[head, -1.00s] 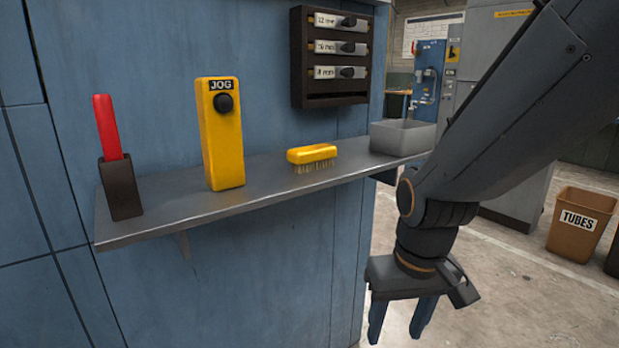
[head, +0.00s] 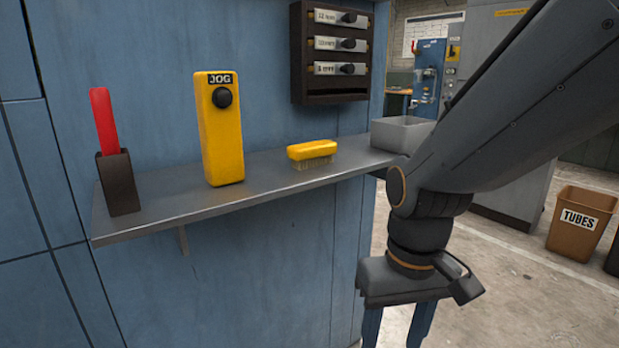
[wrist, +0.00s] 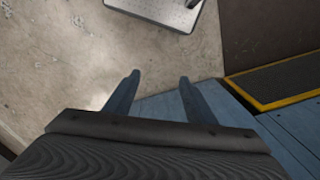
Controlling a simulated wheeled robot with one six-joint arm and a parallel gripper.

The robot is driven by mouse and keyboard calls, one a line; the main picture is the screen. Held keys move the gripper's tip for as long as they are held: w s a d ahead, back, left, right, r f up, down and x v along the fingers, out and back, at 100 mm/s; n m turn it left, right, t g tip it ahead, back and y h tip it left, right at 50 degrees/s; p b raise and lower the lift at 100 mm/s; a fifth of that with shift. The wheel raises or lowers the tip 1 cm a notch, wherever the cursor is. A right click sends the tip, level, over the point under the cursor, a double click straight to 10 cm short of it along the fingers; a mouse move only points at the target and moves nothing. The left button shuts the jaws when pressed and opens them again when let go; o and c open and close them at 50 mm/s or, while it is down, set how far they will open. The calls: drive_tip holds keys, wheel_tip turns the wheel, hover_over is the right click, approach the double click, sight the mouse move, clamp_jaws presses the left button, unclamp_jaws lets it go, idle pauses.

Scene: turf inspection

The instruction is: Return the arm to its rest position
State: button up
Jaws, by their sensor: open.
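My gripper (head: 396,330) hangs pointing down in front of the blue wall, to the right of and below the shelf. Its lower finger ends are cut off by the bottom edge in the head view. In the wrist view my gripper (wrist: 158,88) shows two blue-grey fingers spread apart with nothing between them. The floor lies beyond the fingertips. My dark grey arm reaches in from the upper right.
A metal shelf (head: 265,178) holds a red-handled tool (head: 103,122) in a dark holder, a yellow JOG box (head: 220,135), a yellow brush (head: 312,150) and a grey bin (head: 402,134). A dark rack (head: 337,97) hangs above. A brown TUBES bin (head: 580,219) stands right.

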drive_tip(key=d+r+m+p, duration=0.2)
drive_tip(key=d+r+p, duration=0.4)
drive_tip(key=p, duration=0.6)
drive_tip(key=shift+s+d+r, duration=0.25)
drive_tip(key=shift+d+r, duration=0.05)
drive_tip(key=shift+d, duration=0.15)
drive_tip(key=shift+c, duration=0.4)
